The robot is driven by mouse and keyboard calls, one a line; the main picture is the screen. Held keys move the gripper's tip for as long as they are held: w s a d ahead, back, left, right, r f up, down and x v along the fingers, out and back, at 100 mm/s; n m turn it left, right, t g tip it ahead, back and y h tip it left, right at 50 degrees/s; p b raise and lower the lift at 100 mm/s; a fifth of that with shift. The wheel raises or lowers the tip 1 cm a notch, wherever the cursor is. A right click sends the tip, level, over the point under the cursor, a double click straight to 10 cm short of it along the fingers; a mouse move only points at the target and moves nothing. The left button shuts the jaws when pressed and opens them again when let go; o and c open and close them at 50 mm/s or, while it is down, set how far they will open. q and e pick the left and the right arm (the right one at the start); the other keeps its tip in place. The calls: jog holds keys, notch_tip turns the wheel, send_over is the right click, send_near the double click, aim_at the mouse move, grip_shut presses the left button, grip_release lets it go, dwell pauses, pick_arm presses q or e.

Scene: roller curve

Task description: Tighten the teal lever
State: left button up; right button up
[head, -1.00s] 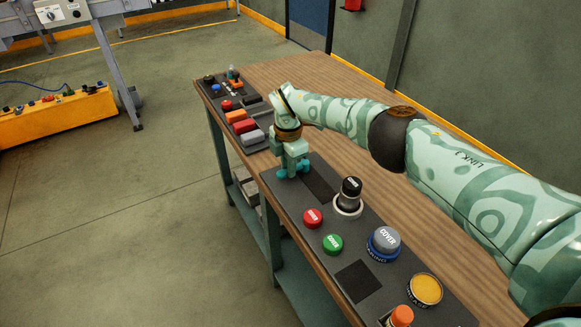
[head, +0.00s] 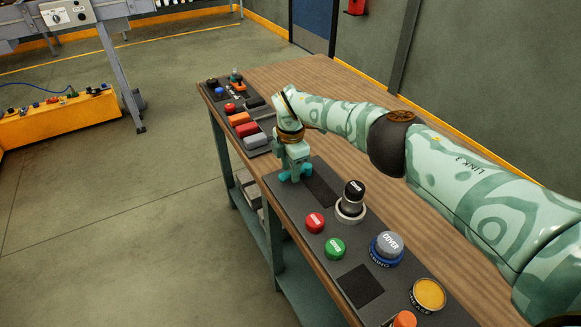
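My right gripper (head: 294,172) points down at the far left end of the near dark control panel (head: 321,268). A teal piece, likely the teal lever (head: 284,176), shows at its fingertips, low against the panel. The fingers cover most of it, so I cannot tell whether they are closed on it or only around it. My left gripper is not in view.
The near panel on the wooden table (head: 300,80) also bears a black knob (head: 352,195), a red button (head: 315,223), a green button (head: 335,248), a grey-and-blue button (head: 388,248) and a yellow button (head: 428,294). A second panel (head: 262,149) with several buttons lies beyond.

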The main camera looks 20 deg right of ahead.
aim_at(290, 171)
jog(key=shift+r, duration=0.1)
notch_tip(290, 171, up, 16)
jog(key=p, duration=0.4)
dwell(0.3)
